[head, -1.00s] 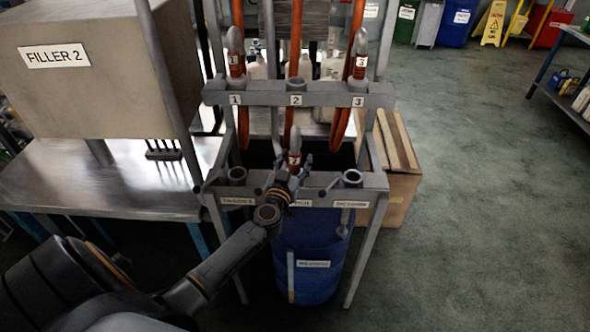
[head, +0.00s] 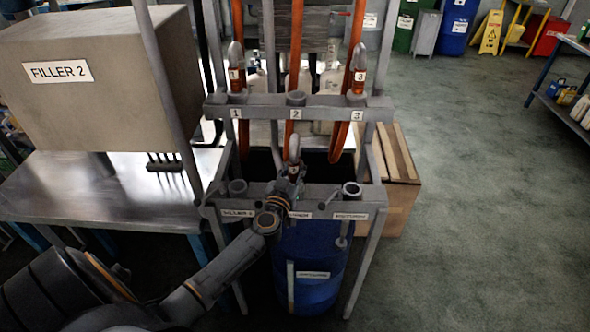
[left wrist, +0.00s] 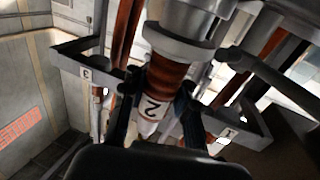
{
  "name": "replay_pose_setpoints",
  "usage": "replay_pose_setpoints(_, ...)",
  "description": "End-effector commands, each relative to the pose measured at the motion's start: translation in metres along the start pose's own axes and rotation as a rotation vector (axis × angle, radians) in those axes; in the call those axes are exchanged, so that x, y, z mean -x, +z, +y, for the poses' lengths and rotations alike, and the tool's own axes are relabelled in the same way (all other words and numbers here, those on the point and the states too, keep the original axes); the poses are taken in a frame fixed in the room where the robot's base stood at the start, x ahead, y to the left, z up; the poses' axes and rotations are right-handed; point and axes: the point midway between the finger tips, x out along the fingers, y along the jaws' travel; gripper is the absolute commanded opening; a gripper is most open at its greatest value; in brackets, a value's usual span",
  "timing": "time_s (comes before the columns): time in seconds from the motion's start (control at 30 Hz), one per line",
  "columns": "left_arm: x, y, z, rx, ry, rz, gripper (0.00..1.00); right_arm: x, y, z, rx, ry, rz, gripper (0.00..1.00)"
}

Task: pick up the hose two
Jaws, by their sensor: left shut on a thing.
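Hose two (head: 294,148), with a grey metal end and an orange body, stands upright at the middle of the lower front bar. My left gripper (head: 293,172) is shut around its orange section, just above that bar. The left wrist view shows the orange sleeve with the label 2 on hose two (left wrist: 158,88) between the two dark fingers (left wrist: 152,112). The lower end of the hose is partly hidden by the gripper. My right gripper is not in view.
Hose one (head: 236,62) and hose three (head: 358,65) sit in the upper bar (head: 325,113); its middle socket (head: 296,97) is empty. A blue drum (head: 312,255) stands below the lower bar (head: 325,205). The filler box (head: 95,85) is left; open floor lies right.

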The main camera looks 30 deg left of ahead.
Motion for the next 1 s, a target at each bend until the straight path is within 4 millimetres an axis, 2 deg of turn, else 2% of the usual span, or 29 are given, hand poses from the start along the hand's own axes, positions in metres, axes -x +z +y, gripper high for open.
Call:
replay_pose_setpoints(0.03, 0.0, -0.016, 0.001, -0.001, 0.003, 0.004, 0.0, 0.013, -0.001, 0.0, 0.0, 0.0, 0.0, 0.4)
replay_pose_setpoints(0.33, 0.0, -0.083, 0.001, -0.003, 0.004, 0.006, 0.0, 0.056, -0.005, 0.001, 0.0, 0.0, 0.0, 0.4)
replay_pose_setpoints(0.6, 0.0, -0.138, 0.001, -0.002, 0.004, 0.005, 0.0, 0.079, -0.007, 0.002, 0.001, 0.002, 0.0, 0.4)
replay_pose_setpoints(0.8, 0.0, -0.157, 0.0, -0.001, 0.001, 0.004, 0.0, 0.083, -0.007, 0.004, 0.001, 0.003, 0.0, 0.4)
replay_pose_setpoints(1.0, 0.0, -0.161, 0.001, -0.001, 0.002, 0.002, 0.0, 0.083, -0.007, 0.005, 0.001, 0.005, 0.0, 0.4)
